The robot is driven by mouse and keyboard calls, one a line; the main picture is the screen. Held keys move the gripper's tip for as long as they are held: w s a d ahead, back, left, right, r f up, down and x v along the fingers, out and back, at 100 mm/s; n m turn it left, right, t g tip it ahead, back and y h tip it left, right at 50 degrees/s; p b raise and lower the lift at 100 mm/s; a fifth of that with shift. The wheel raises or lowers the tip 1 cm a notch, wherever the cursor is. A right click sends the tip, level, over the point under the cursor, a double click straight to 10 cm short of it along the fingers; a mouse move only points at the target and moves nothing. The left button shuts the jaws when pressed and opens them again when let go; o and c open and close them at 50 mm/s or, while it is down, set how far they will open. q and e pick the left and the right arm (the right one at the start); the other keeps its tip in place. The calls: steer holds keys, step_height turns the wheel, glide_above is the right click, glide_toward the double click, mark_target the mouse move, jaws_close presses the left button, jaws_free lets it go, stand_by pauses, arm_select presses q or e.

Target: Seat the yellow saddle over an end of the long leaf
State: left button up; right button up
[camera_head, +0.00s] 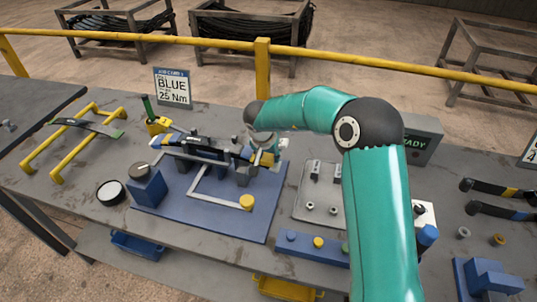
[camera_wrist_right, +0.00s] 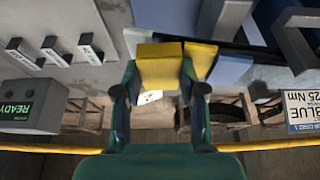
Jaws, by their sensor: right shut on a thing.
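The long leaf (camera_head: 205,154) is a dark bar held across the blue fixture (camera_head: 215,218), with coloured bands near its ends. My right gripper (camera_head: 262,152) is at the leaf's right end in the head view. In the right wrist view my right gripper (camera_wrist_right: 160,92) is shut on the yellow saddle (camera_wrist_right: 160,66), between its two dark fingers. A second yellow face (camera_wrist_right: 201,58) and a pale blue block (camera_wrist_right: 230,69) lie just right of it there. I cannot tell whether the saddle is around the leaf's end or beside it. My left gripper is not in view.
A job card (camera_head: 173,86) reading BLUE 25 Nm stands behind the fixture. A grey READY box (camera_head: 424,150) is at the right. A yellow stand (camera_head: 50,160) holds another strip at left. A grey plate (camera_head: 306,205) with small parts lies right of the fixture.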

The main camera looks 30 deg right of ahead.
steer(key=shift+s+f, duration=0.2)
steer(key=shift+f, duration=0.45)
stand_by(0.3)
steer(key=shift+w+r, duration=0.1)
steer(key=shift+r, duration=0.5)
steer(key=shift+w, duration=0.1)
stand_by(0.4)
steer(key=shift+f, duration=0.2)
stand_by(1.0)
steer(key=shift+r, duration=0.2)
